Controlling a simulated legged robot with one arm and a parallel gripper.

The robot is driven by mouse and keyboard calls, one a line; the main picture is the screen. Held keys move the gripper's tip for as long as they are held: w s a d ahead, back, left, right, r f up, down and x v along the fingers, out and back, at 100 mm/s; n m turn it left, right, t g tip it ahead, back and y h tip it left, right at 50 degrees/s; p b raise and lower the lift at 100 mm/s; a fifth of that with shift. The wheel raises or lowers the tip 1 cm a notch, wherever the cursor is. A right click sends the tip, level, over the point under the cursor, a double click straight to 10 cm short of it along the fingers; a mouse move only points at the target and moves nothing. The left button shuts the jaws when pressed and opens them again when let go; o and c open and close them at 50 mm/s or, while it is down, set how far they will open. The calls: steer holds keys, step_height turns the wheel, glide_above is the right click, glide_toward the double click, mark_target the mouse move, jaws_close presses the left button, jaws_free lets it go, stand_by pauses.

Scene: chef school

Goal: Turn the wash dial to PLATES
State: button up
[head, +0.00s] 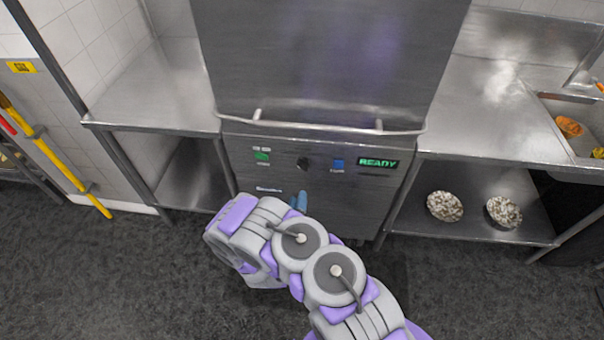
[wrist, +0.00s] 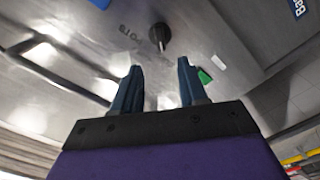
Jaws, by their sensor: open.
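The wash dial (head: 303,164) is a small black knob on the front panel of the steel dishwasher (head: 330,190), between a green button and a blue button. In the wrist view the dial (wrist: 160,35) sits ahead of my fingertips, with small dark lettering beside it that I cannot read surely. My gripper (head: 299,200) is just below the dial in the head view, mostly hidden behind my arm. In the wrist view my gripper (wrist: 160,80) has its two blue fingers apart with nothing between them. The fingers look clear of the dial. The dial's pointer direction is too small to tell.
The green button (head: 262,156), blue button (head: 338,164) and lit READY display (head: 378,163) share the panel. The hood handle bar (head: 320,127) juts out above. Steel tables stand on both sides; two speckled bowls (head: 445,206) sit on the right lower shelf.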

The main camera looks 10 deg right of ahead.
mark_target(302, 169)
steer(key=b+x, duration=0.4)
steer(key=x, duration=0.7)
steer(key=shift+w+f, duration=0.1)
steer(key=shift+w, duration=0.15)
steer(key=shift+w+d, duration=0.15)
steer(key=shift+w, duration=0.45)
jaws_close()
